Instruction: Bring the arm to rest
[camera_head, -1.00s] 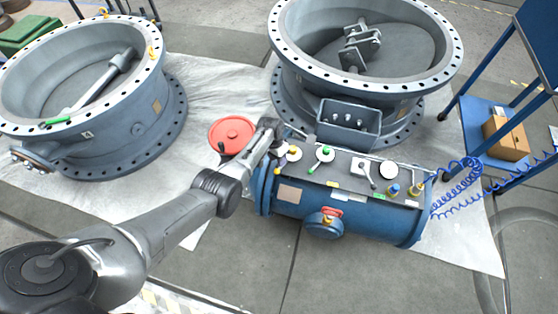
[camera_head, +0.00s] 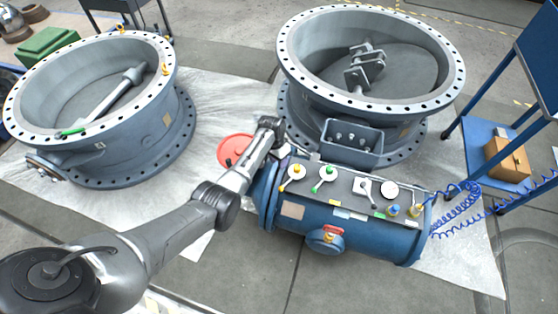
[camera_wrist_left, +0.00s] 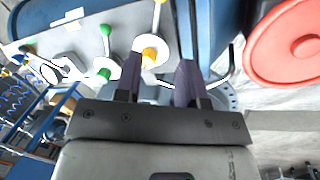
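My left arm comes in from the lower left in the head view. Its gripper (camera_head: 278,136) is above the far left end of a blue cylinder (camera_head: 345,225), beside its grey control panel and apart from the levers. In the left wrist view the two fingers (camera_wrist_left: 158,84) stand apart with nothing gripped. A yellow-knobbed lever (camera_head: 293,175) is on the panel; its yellow knob (camera_wrist_left: 150,55) shows past the finger gap in the wrist view. A green-knobbed lever (camera_head: 322,176) is beside it. My right gripper is not in view.
Two large grey valve rings stand behind, one left (camera_head: 115,150) and one right (camera_head: 400,95). A red disc (camera_head: 232,150) lies partly behind my left arm. A blue cart (camera_head: 485,135) with a cardboard box (camera_head: 507,160) is at the right. Grey floor is clear in front.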

